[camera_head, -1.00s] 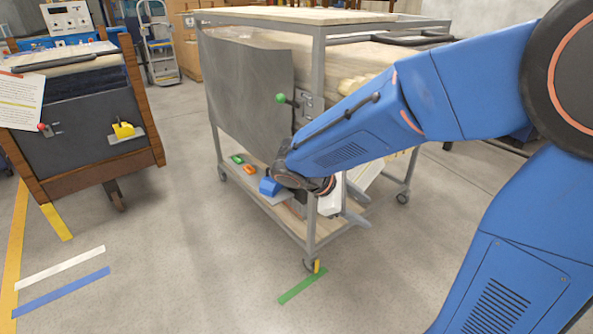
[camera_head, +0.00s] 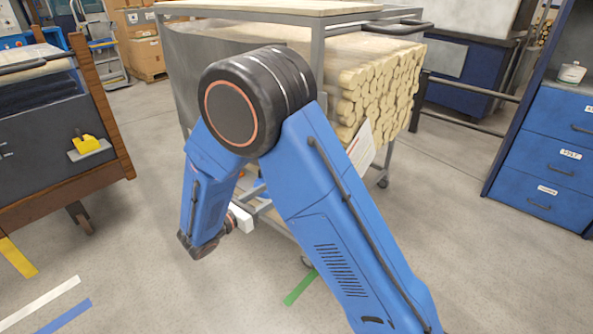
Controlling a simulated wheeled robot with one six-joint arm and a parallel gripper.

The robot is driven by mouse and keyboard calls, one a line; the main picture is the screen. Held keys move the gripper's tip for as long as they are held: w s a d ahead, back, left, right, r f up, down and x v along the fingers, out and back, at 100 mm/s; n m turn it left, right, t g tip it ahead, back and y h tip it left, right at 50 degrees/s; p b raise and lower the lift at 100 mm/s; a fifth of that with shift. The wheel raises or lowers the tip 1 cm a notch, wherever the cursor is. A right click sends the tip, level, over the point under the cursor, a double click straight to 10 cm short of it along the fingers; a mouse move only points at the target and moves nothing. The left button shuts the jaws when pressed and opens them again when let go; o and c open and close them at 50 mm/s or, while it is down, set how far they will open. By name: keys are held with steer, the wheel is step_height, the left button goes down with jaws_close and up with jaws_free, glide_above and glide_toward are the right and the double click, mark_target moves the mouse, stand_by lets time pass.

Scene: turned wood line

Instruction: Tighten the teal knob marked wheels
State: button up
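I cannot make out a teal knob or a label for wheels in this view. A metal cart (camera_head: 372,20) loaded with wood stands in the middle, and my arm hides much of its near side and lower shelf. Small coloured parts low on the cart show only in slivers behind my arm. My forearm hangs down in front of the cart. My gripper (camera_head: 250,212) is at its lower end, by the cart's lower front, partly hidden behind my arm. Its fingers are too unclear to tell open from shut.
A wooden-framed cart (camera_head: 100,95) with a yellow knob (camera_head: 87,144) stands at left. A blue drawer cabinet (camera_head: 550,155) stands at right. A dark rail (camera_head: 470,88) runs behind the cart. Floor tapes lie at lower left, and a green strip (camera_head: 300,287) lies in front. The floor at right is clear.

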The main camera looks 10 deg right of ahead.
steer(key=w+a+x, duration=0.1)
steer(key=x, duration=1.5)
steer(key=shift+w+d+n+t, duration=0.15)
steer(key=shift+w+n+t, duration=0.15)
steer(key=shift+w+t, duration=0.1)
steer(key=shift+c, duration=0.4)
steer(key=c, duration=1)
